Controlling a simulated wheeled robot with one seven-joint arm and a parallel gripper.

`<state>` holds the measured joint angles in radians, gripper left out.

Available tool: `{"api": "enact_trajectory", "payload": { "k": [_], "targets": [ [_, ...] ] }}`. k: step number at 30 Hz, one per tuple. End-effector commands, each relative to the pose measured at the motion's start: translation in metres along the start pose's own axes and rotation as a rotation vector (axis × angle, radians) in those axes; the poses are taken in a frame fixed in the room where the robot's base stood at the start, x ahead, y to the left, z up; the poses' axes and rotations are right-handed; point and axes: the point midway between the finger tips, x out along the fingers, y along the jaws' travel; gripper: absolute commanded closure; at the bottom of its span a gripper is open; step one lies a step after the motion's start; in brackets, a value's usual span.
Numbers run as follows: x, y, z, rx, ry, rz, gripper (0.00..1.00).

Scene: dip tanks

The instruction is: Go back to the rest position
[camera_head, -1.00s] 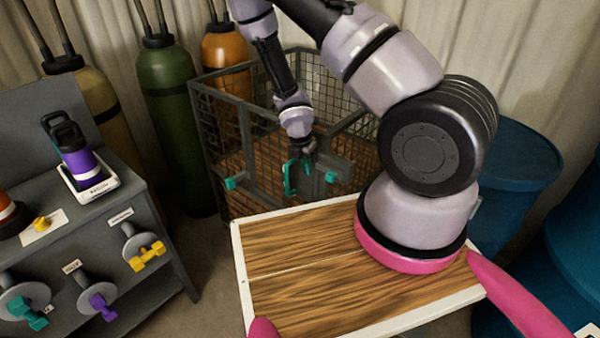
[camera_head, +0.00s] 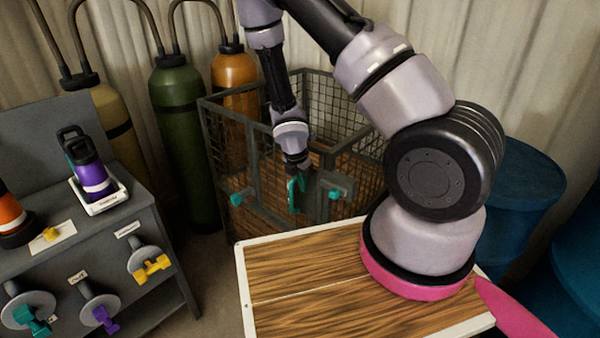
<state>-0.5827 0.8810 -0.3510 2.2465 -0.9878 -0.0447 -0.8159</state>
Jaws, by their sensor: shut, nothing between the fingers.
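My gripper (camera_head: 298,192) hangs down at the end of my arm, in front of the wire cage. It has teal fingers, which are shut with nothing seen between them. It is well apart from the grey shelf stand at the left. My arm rises from its pink-ringed base at the right and bends over the top of the picture. The wooden board with a white edge (camera_head: 243,292) lies under my arm's base and is bare.
The wire cage (camera_head: 225,150) stands close behind my gripper. Green (camera_head: 178,130) and orange (camera_head: 235,75) cylinders stand behind. The grey stand (camera_head: 150,215) holds a purple bottle (camera_head: 95,180) in a white tray and several coloured knobs. Blue barrels (camera_head: 520,190) stand at the right.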

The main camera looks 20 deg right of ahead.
Motion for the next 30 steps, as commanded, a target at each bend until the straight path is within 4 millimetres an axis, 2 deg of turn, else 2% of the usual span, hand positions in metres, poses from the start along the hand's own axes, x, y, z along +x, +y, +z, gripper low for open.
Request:
{"api": "enact_trajectory", "payload": {
  "k": [6, 12, 16, 20, 23, 25, 30],
  "targets": [
    [-0.04, 0.001, -0.001, 0.001, 0.005, 0.003, 1.0],
    [-0.066, 0.001, -0.001, -0.001, 0.004, 0.001, 1.0],
    [-0.075, 0.0, -0.001, 0.002, 0.002, 0.001, 1.0],
    [-0.096, 0.003, 0.011, 0.101, -0.01, 0.02, 1.0],
    [-0.13, 0.003, 0.031, 0.289, -0.024, 0.054, 1.0],
    [-0.16, 0.0, 0.048, 0.464, -0.029, 0.084, 1.0],
    [-0.234, -0.02, 0.08, 0.912, -0.004, 0.151, 1.0]
  ]
}}
